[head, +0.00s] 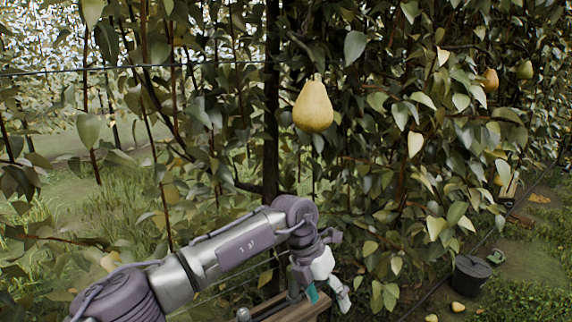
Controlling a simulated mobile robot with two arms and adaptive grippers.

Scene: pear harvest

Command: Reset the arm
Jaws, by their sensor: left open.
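My left arm reaches in from the lower left, and its gripper (327,294) points down near the bottom middle. The gripper is open, with its fingers apart and nothing visible between them. It is above or beside a wooden edge (292,312) that the bottom of the picture cuts off; I cannot tell whether they touch. A yellow pear (313,107) hangs in the foliage, well above the gripper. My right gripper does not show.
More pears hang at the right, one orange-yellow (490,80) and one greenish (525,70). A dark bucket (470,275) stands on the ground at the lower right, near a fallen pear (458,307). Dense leaves, a trunk (271,110) and a wire lie behind the arm.

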